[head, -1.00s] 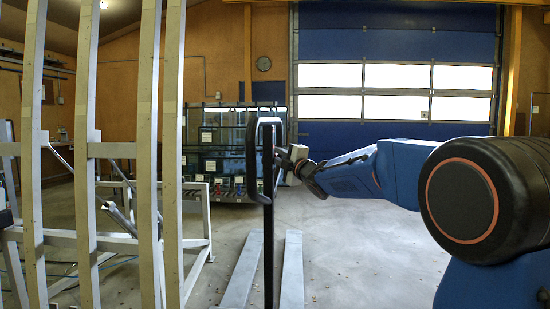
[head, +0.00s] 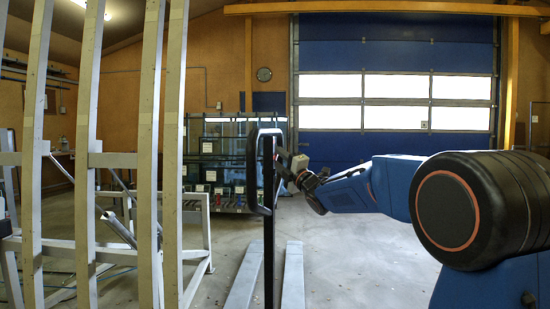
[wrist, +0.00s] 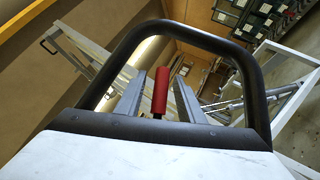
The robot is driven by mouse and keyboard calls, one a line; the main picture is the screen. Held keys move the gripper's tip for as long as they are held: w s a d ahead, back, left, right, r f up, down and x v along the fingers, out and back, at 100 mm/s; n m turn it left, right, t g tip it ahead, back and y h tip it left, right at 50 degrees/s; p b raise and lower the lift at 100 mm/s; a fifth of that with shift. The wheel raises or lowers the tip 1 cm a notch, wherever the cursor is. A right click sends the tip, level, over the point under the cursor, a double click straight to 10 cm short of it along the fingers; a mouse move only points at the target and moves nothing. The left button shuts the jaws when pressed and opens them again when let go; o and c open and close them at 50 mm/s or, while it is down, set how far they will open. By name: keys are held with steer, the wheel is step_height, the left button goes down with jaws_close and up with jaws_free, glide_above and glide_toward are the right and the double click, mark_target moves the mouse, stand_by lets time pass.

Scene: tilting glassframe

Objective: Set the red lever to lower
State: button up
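The red lever (wrist: 160,92) stands upright inside the black handle loop (wrist: 190,30) in the wrist view. My gripper (wrist: 158,98) has its two grey fingers apart, one on each side of the lever. The lever lies between them, and I see no clear grip on it. In the head view, the black handle loop (head: 252,170) tops a dark upright shaft, and my gripper (head: 290,163) reaches it from the right. The lever cannot be made out there.
Two pale forks (head: 292,275) lie low on the floor behind the shaft. A tall grey frame (head: 88,155) with upright bars stands at the left. The floor at centre right is clear.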

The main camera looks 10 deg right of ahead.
steer(key=v, duration=1.7)
steer(key=shift+s, duration=0.2)
steer(key=shift+d+f, duration=0.15)
steer(key=s+d+f+m+g+h, duration=0.2)
steer(key=s+f+m+g+h, duration=0.1)
steer(key=s+f+m+h, duration=0.4)
steer(key=s+d+f+m+g+h, duration=0.35)
steer(key=s+f+m, duration=0.4)
steer(key=m, duration=0.25)
steer(key=s+a+f+m+g, duration=0.2)
steer(key=s+f+g, duration=0.1)
steer(key=s+f, duration=0.3)
steer(key=s+a+f+m+g, duration=0.1)
steer(key=s+f+m+g, duration=0.2)
steer(key=s+f, duration=0.3)
steer(key=s+a+f+m+g, duration=0.2)
steer(key=s+f, duration=0.4)
steer(key=s, duration=0.8)
steer(key=shift+a+m+g+y, duration=0.35)
steer(key=shift+m+g+y, duration=0.15)
steer(key=shift+g, duration=0.15)
